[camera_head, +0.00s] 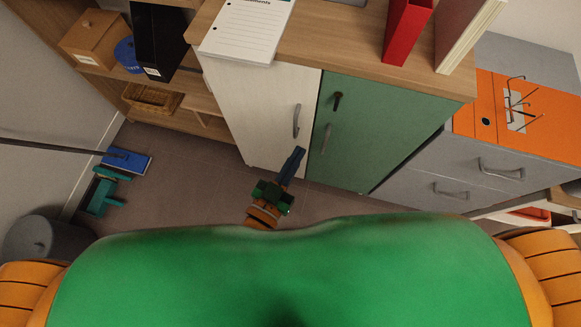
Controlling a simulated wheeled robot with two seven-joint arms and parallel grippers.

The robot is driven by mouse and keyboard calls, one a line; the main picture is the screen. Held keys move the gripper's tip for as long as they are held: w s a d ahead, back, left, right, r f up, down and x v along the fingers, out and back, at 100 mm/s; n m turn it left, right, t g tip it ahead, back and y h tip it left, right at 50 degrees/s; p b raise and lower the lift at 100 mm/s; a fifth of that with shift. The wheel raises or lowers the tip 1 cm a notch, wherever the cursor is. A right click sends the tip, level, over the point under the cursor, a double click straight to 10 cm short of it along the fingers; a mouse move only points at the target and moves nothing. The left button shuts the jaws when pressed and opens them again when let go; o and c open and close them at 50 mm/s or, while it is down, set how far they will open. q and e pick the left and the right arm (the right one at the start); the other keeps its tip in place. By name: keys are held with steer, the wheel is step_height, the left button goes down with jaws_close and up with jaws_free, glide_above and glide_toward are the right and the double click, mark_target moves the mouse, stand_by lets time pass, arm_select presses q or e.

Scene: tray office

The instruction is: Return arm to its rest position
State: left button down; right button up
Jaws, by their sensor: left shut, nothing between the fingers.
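My left gripper (292,166) shows in the head view just beyond the front edge of my green body. It is small, dark blue and shut, with nothing between its fingers. It points up and away, in front of the lower part of the cabinet with one white door (262,105) and one green door (385,125). I cannot tell whether it touches the cabinet. Most of the left arm is hidden behind my body. My right gripper is not in view.
A sheet of paper (247,28) and a red binder (405,30) are on the cabinet top. A grey drawer unit (425,163) stands right. A blue mop head (127,160), a teal dustpan (99,197) and a grey bin (45,240) are left. Some floor (185,185) is clear.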

arm_select(q)
steer(key=s+a+f+n+g+y+p, duration=0.1)
steer(key=s+a+f+g+y+p, duration=0.25)
steer(key=s+a+f, duration=0.35)
steer(key=s+a+f+n+g+y+p, duration=0.1)
steer(key=s+a+f+g+y+p, duration=0.25)
steer(key=f, duration=0.55)
steer(key=s+a+f+n+g+y, duration=0.1)
steer(key=s+a+f+g, duration=0.2)
steer(key=s+a, duration=0.2)
steer(key=s+a+f+n+g+y+p, duration=0.1)
steer(key=s+a+f+g, duration=0.2)
steer(key=s+a, duration=0.3)
steer(key=shift+s+a+g+y, duration=0.15)
steer(key=shift+s+g+y, duration=0.15)
steer(key=shift+s+g, duration=0.5)
